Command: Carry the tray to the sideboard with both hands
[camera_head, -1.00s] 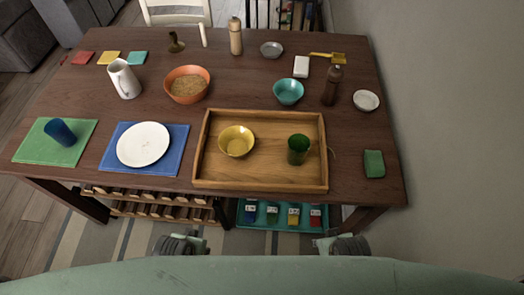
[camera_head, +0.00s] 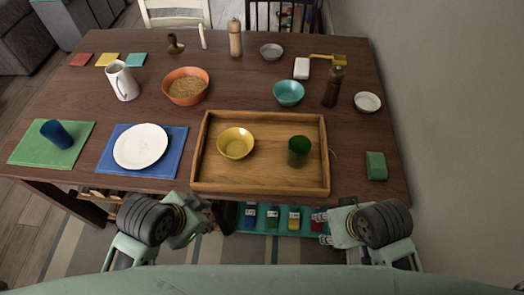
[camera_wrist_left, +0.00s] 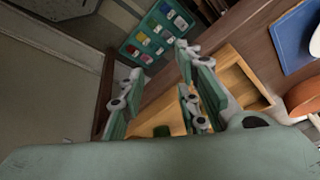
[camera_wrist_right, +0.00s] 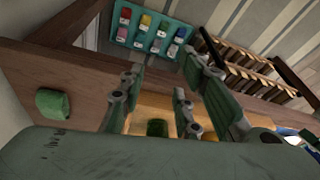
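The wooden tray (camera_head: 262,184) lies flat at the front edge of the dark table. It holds a yellow bowl (camera_head: 236,144) and a green cup (camera_head: 298,152). Part of the tray also shows in the left wrist view (camera_wrist_left: 236,80). My left gripper (camera_head: 204,214) is open and empty, in front of and below the tray's front left corner. My right gripper (camera_head: 324,227) is open and empty near the front right corner. Neither touches the tray in the head view. I cannot pick out a sideboard in these views.
On the dark table (camera_head: 230,88), a blue placemat (camera_head: 113,168) with a white plate (camera_head: 141,146) lies left of the tray, and a green sponge-like block (camera_head: 376,166) lies right. A teal bowl (camera_head: 288,92) and orange bowl (camera_head: 186,84) stand behind.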

